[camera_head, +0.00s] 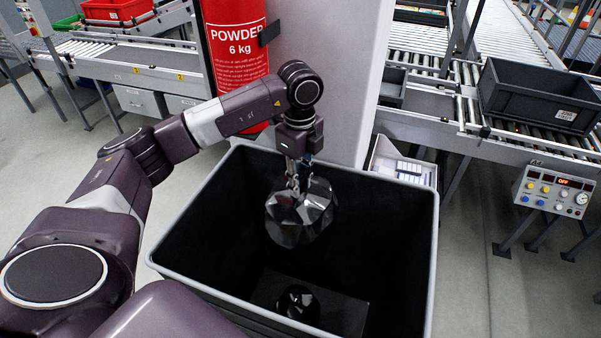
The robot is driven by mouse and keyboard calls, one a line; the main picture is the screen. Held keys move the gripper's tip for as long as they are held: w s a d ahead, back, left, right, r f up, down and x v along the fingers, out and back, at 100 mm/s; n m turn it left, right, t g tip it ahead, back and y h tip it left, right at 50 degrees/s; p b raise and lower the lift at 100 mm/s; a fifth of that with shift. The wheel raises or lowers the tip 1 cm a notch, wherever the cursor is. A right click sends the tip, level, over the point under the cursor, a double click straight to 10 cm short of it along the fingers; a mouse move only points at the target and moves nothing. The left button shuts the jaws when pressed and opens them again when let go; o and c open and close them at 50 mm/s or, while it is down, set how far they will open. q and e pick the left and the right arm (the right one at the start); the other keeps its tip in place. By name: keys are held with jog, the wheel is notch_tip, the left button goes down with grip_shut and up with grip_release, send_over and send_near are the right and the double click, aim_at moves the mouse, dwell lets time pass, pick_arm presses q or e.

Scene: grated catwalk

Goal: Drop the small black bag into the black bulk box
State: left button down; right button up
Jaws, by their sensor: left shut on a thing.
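The small black bag (300,215) is shiny and faceted. My left gripper (298,180) points down and is shut on the top of the bag. The bag hangs within the outline of the black bulk box (215,252), over its open top; its exact height against the rim is hard to tell. The box is deep, with a pale grey rim and dark inner walls. My right gripper is not in view.
A round shiny black object (298,303) and a dark flat piece (343,314) lie low inside the box. A red extinguisher (236,50) and a grey pillar (330,80) stand behind it. Roller conveyors, one with a grey crate (535,95), and a control box (553,191) are at right.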

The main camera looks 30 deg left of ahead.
pick_arm(q)
jog(key=shift+w+f, duration=0.2)
jog(key=shift+f, duration=0.75)
jog(key=shift+s, duration=0.1)
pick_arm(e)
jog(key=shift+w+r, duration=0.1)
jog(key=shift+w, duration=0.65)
pick_arm(q)
jog(key=c, duration=1.7)
grip_release()
jog(key=shift+o, duration=0.5)
jog(key=shift+s+f, duration=0.1)
notch_tip(320, 180, up, 12)
jog(key=shift+r, duration=0.1)
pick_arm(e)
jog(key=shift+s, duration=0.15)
